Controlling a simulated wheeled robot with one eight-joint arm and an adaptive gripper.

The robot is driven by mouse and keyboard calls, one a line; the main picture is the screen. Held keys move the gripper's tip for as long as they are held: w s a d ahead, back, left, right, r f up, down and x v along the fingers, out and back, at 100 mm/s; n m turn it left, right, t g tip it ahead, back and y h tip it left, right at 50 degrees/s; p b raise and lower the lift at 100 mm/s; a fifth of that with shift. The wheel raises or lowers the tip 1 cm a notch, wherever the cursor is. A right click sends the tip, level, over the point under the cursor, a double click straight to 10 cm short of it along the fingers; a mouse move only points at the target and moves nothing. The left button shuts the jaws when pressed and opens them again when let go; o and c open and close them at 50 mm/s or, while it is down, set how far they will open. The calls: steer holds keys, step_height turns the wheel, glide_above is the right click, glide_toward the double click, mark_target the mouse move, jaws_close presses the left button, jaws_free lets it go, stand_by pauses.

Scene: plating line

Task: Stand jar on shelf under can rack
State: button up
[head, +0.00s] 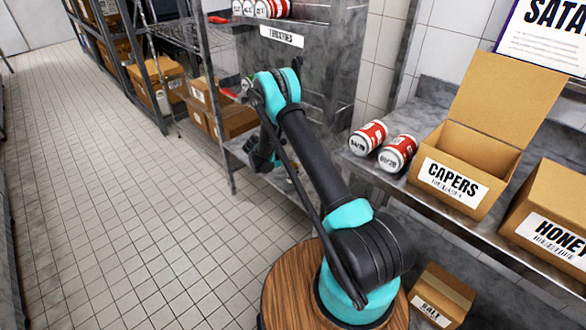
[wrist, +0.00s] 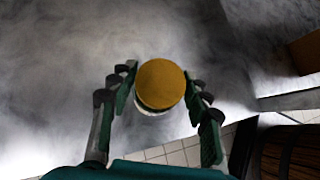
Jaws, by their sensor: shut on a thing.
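My gripper (wrist: 160,84) is shut on a jar with a round yellow-brown lid (wrist: 160,82) in the wrist view, one finger on each side. A pale rim of the jar shows below the lid. A smoky grey metal shelf surface (wrist: 60,55) lies beneath; I cannot tell whether the jar touches it. In the head view my gripper (head: 262,152) is low in front of the grey can rack (head: 325,65), over the lower shelf (head: 303,196). My arm hides most of the jar there. Red and white cans (head: 262,9) lie at the rack's top.
Two red cans (head: 397,153) lie on the counter beside an open capers box (head: 455,185); a honey box (head: 550,225) stands further right. Cardboard boxes (head: 235,121) sit left of the rack. The tiled floor (head: 130,200) at left is clear.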

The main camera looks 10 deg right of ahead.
steer(key=o, duration=1.4)
steer(key=v, duration=1.2)
